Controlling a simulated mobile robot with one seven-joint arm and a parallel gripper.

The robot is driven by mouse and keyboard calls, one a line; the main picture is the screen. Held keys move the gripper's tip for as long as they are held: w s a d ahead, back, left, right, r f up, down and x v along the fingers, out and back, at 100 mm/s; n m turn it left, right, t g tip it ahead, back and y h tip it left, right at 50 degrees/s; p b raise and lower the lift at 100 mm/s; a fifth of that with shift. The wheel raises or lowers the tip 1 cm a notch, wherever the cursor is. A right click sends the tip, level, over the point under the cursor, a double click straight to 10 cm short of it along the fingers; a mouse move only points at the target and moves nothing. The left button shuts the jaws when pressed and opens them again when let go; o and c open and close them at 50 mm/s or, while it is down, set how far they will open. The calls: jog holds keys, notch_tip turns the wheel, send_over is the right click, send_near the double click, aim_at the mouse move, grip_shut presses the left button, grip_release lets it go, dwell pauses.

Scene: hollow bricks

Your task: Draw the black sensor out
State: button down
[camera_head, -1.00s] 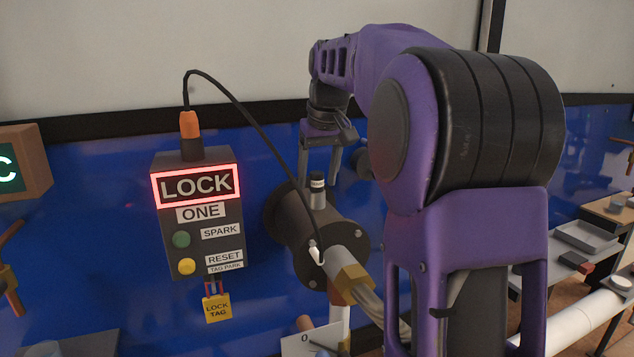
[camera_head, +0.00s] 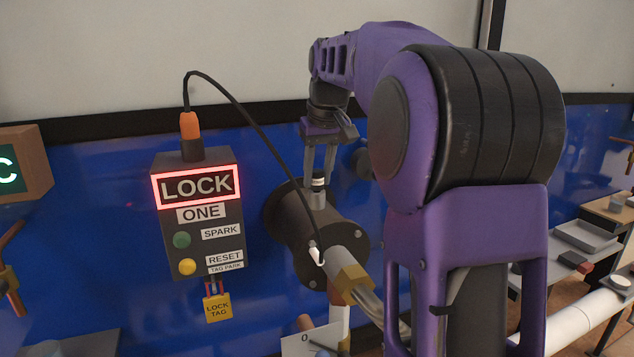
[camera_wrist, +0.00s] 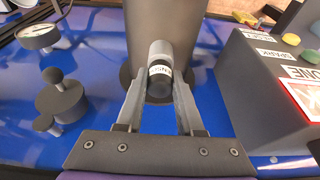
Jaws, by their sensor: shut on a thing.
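The black sensor (camera_head: 317,184) stands upright in the top of a dark cylindrical housing (camera_head: 300,237). It has a black cap, a pale label band and a grey lower body. In the wrist view the sensor (camera_wrist: 160,88) shows its black end towards me, between my fingers. My gripper (camera_head: 318,182) comes from above and is shut on the sensor, one finger on each side; the wrist view shows my gripper (camera_wrist: 159,95) the same way. The sensor's lower end is hidden in the housing.
A grey box (camera_head: 198,222) with a red-lit LOCK sign, buttons and a yellow lock tag (camera_head: 217,307) hangs left of the housing. A black cable (camera_head: 250,118) arcs from its orange plug to the housing's front. In the wrist view, knobs (camera_wrist: 62,98) and a gauge (camera_wrist: 38,37) stand at left.

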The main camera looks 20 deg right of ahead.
jog(key=shift+r+p, duration=1.25)
jog(key=shift+r, duration=0.55)
jog(key=shift+r, duration=0.1)
jog(key=shift+r, duration=2.45)
jog(key=shift+s, duration=0.1)
jog(key=s+a+r+b, duration=0.1)
jog(key=s+r, duration=0.1)
jog(key=s, duration=0.3)
jog(key=shift+s, duration=0.35)
jog(key=shift+s+a, duration=0.1)
